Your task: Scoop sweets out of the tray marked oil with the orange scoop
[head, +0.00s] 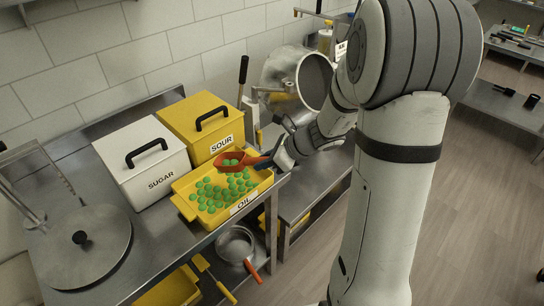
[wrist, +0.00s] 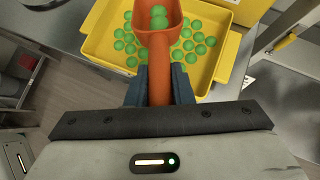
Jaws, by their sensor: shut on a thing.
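The yellow tray marked OIL (head: 187,208) sits on the steel table with many green round sweets (head: 211,193) in it. My gripper (head: 264,163) is shut on the handle of the orange scoop (head: 232,166). The scoop's bowl is over the back part of the tray and holds a few green sweets. In the wrist view the gripper fingers (wrist: 160,86) clasp the handle, and the scoop (wrist: 157,45) shows sweets in its bowl. The tray (wrist: 222,84) spreads out beneath it. I cannot tell whether the scoop touches the sweets in the tray.
A white SUGAR box (head: 142,160) and a yellow SOUR box (head: 203,124), both lidded with black handles, stand behind the tray. A round steel lid (head: 80,250) lies at the left. A steel drum (head: 297,80) stands behind my arm. A pot (head: 235,244) sits on the lower shelf.

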